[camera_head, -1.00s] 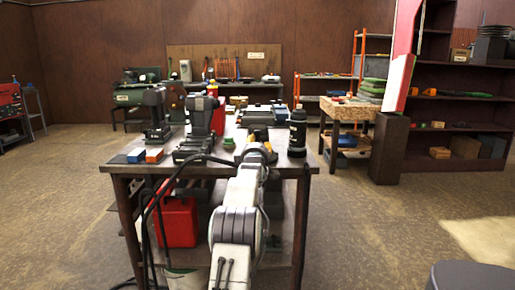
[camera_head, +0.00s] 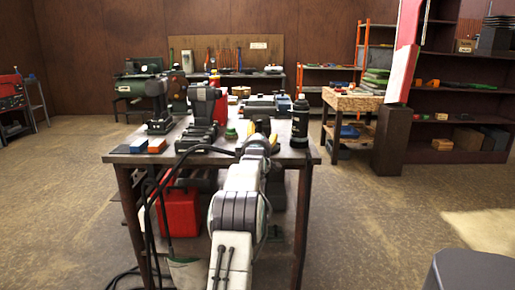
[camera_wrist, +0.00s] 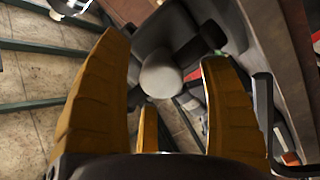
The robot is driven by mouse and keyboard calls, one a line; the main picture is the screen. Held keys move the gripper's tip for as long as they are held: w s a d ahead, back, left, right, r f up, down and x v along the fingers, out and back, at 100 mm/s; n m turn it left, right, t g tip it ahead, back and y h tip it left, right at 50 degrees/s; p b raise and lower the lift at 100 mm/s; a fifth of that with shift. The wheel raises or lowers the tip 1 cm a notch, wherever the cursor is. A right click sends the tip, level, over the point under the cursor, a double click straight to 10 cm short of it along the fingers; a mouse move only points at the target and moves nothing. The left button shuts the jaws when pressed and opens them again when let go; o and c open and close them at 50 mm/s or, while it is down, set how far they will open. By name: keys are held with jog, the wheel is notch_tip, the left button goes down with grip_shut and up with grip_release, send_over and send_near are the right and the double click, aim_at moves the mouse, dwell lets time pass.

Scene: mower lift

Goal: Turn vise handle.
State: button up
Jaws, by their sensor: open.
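My gripper (camera_head: 262,135) reaches over the right part of the workbench in the head view, its yellow fingers largely hidden behind my arm. In the wrist view my gripper (camera_wrist: 165,50) is open, with its yellow fingers wide apart. A pale rounded knob (camera_wrist: 161,77) shows between and beyond the fingers, against a dark metal body (camera_wrist: 185,35). It looks like part of the vise and its handle, but I cannot tell for sure. Nothing is visibly gripped. In the head view I cannot make out the vise handle behind my arm.
On the workbench (camera_head: 120,157) stand a black bottle (camera_head: 300,122), dark machines (camera_head: 203,112), and a blue box (camera_head: 138,146) beside an orange box (camera_head: 157,146). A red case (camera_head: 180,212) is below. A dark round-topped object (camera_head: 472,270) is at lower right. Floor on the right is mostly clear.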

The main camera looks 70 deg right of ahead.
jog(key=v, duration=1)
jog(key=shift+a, duration=0.15)
dwell(0.8)
